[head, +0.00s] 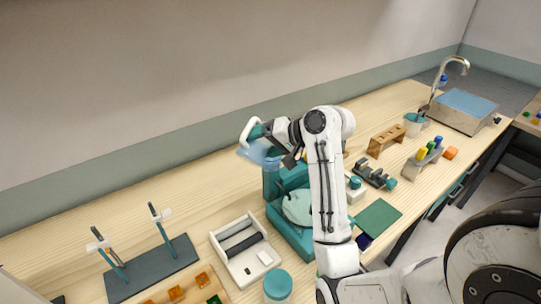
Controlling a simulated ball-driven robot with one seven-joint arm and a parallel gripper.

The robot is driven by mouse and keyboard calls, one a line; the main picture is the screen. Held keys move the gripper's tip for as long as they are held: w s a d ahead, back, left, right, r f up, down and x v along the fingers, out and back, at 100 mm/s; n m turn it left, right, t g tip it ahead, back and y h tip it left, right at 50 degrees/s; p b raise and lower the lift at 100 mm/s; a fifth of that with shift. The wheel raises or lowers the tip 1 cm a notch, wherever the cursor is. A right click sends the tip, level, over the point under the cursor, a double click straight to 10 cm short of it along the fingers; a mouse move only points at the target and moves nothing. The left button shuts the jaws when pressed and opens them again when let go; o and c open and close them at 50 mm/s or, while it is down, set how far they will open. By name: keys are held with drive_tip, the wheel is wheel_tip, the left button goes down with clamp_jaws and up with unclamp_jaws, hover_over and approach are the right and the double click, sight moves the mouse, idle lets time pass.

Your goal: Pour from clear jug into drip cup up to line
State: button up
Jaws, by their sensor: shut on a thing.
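The clear jug (257,154) looks bluish and see-through, with a pale curved handle at its upper left. It is held in the air above the left back part of a teal device (288,232). It looks tilted, but its mouth and the level inside are too small to tell. My gripper (268,140) is shut on the jug, and its fingertips are partly hidden. I cannot make out the drip cup or its line; my arm covers part of the teal device.
A white tray (219,244) with a dark roller and a teal-lidded jar (278,284) stand in front. A dark stand with two posts (152,272) is at the left. The back left counter is clear.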

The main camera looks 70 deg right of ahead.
drive_tip(key=shift+r, duration=0.1)
idle(0.3)
drive_tip(key=shift+r, duration=0.1)
drive_tip(key=shift+d+r+m+t+y, duration=0.3)
drive_tip(key=shift+r+m+y, duration=0.25)
drive_tip(key=shift+m+y, duration=0.2)
idle(2.9)
